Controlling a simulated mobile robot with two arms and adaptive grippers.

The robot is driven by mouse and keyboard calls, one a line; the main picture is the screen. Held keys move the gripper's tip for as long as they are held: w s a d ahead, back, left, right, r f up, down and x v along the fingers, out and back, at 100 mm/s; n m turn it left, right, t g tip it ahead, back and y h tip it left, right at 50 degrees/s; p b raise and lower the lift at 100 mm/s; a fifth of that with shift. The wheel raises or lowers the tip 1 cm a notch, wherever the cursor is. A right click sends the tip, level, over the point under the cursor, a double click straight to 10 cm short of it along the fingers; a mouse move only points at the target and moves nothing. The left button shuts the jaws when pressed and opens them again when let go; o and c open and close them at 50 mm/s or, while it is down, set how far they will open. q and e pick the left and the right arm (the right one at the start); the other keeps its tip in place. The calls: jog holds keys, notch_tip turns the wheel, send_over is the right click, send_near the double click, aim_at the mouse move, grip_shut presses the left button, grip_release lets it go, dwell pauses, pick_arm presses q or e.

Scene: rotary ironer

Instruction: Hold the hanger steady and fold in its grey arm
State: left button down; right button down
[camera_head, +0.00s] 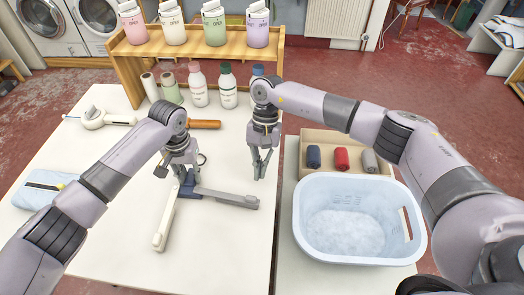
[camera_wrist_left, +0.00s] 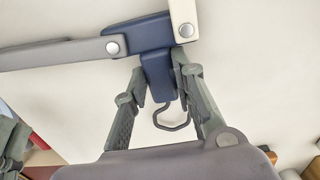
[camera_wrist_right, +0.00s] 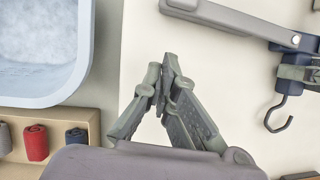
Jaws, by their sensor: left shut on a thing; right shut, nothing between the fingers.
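The hanger lies on the white table with a dark blue hub (camera_wrist_left: 152,42), a wire hook (camera_wrist_left: 172,122), a grey arm (camera_head: 228,199) and a cream arm (camera_head: 164,218). In the head view the grey arm points right and the cream arm points toward the front, so the two stand well apart. My left gripper (camera_head: 186,174) is shut on the hub's neck, beside the hook. My right gripper (camera_head: 260,176) is shut and empty, behind the grey arm's tip, which also shows in the right wrist view (camera_wrist_right: 220,16). They look apart.
A blue tub (camera_head: 304,222) of suds and a wooden tray with rolled cloths (camera_head: 341,159) stand right of the table. Several bottles (camera_head: 228,90) and a wooden shelf (camera_head: 190,45) line the back. A blue pouch (camera_head: 42,190) lies at left. The front table is clear.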

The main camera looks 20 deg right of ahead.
jog(key=shift+s+a, duration=0.5)
jog(key=shift+s, duration=0.4)
jog(key=shift+s+a, duration=0.5)
jog(key=shift+s, duration=0.35)
jog(key=shift+s, duration=0.1)
